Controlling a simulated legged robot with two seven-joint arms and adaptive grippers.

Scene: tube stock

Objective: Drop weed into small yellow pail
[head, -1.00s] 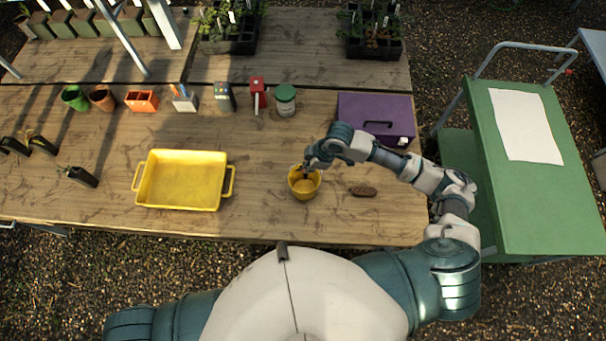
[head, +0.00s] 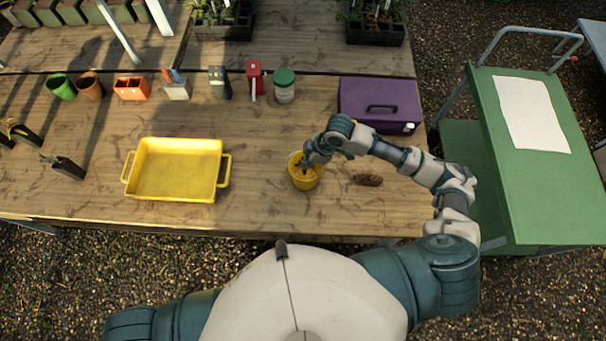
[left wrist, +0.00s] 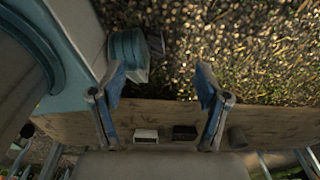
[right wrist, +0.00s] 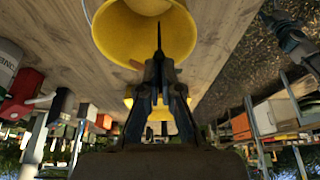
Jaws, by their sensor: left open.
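The small yellow pail (head: 304,180) stands upright on the wooden table, right of the yellow tray. My right gripper (head: 307,165) is at the pail's mouth, its tips over or just inside the rim. In the right wrist view the gripper's fingers (right wrist: 159,62) come together in front of the yellow pail (right wrist: 115,32). A thin dark point shows at their tips; I cannot tell whether it is a held weed or the fingertips. No weed is clearly visible, and the pail's inside is partly hidden. My left gripper (left wrist: 158,88) is open and empty, off the table's front edge.
A rough brown oblong thing (head: 367,179) lies right of the pail. The yellow tray (head: 177,196) is to the left. A purple box (head: 380,95), a green-lidded jar (head: 284,88) and pots line the back. A green cart (head: 540,190) stands right.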

